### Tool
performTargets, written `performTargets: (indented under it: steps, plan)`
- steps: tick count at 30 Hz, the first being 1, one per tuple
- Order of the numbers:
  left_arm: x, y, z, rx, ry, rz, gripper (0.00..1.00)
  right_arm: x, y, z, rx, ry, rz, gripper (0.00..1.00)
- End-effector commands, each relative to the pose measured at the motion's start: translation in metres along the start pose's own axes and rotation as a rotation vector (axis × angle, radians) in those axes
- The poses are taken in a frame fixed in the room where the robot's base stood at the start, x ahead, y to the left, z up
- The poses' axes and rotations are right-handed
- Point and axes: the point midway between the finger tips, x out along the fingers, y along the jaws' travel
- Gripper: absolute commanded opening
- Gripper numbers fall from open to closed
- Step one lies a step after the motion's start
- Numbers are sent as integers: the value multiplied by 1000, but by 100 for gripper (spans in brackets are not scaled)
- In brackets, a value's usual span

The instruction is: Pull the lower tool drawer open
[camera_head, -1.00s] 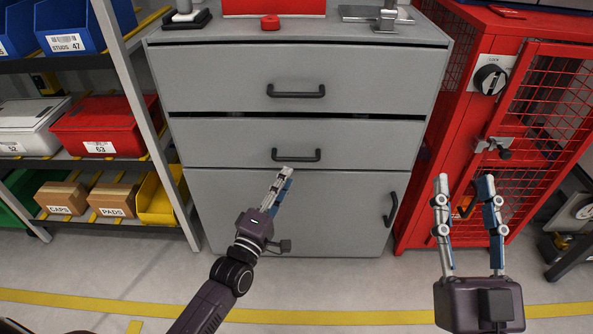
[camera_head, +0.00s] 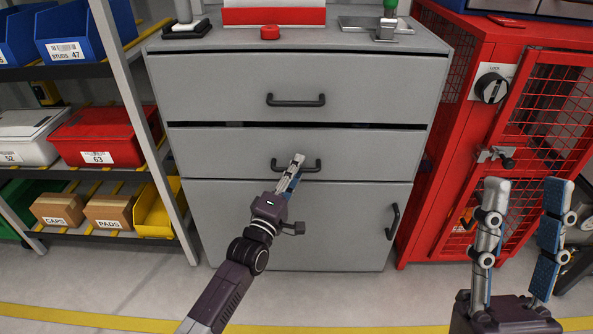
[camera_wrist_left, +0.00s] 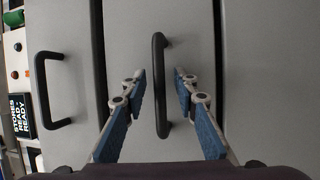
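The lower tool drawer (camera_head: 240,150) is the second grey front of the cabinet, with a dark bar handle (camera_head: 312,168). My left gripper (camera_head: 297,160) is at this handle and partly covers it. In the left wrist view the handle (camera_wrist_left: 160,85) lies between the two spread fingers of the left gripper (camera_wrist_left: 158,82), with a visible gap on each side. Contact with the drawer front cannot be told. My right gripper (camera_head: 528,184) is open and empty, in front of the red cabinet.
The upper drawer (camera_head: 220,85) has its own handle (camera_head: 296,101). A grey door (camera_head: 240,220) with a side handle (camera_head: 392,221) is below. A shelf with bins (camera_head: 95,135) stands left, a red mesh cabinet (camera_head: 440,195) right. Floor in front is clear.

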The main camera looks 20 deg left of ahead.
Motion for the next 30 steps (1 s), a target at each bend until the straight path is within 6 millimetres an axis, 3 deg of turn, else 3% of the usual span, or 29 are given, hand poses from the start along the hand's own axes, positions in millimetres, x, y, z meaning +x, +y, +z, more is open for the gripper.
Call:
performTargets:
  steps: [3, 11, 26, 30]
  plan:
    - [0, 0, 0, 0, 0, 0, 27, 0, 0, 0, 0, 0, 0, 40]
    - [0, 0, 0, 0, 0, 0, 0, 0, 0, 0, 0, -1, 0, 40]
    - [-2, 0, 1, 0, 0, -1, 0, 2, 0, 2, 0, -11, 0, 40]
    - [-7, 2, 3, -1, 0, -2, 0, 1, 3, 25, -7, -115, 4, 40]
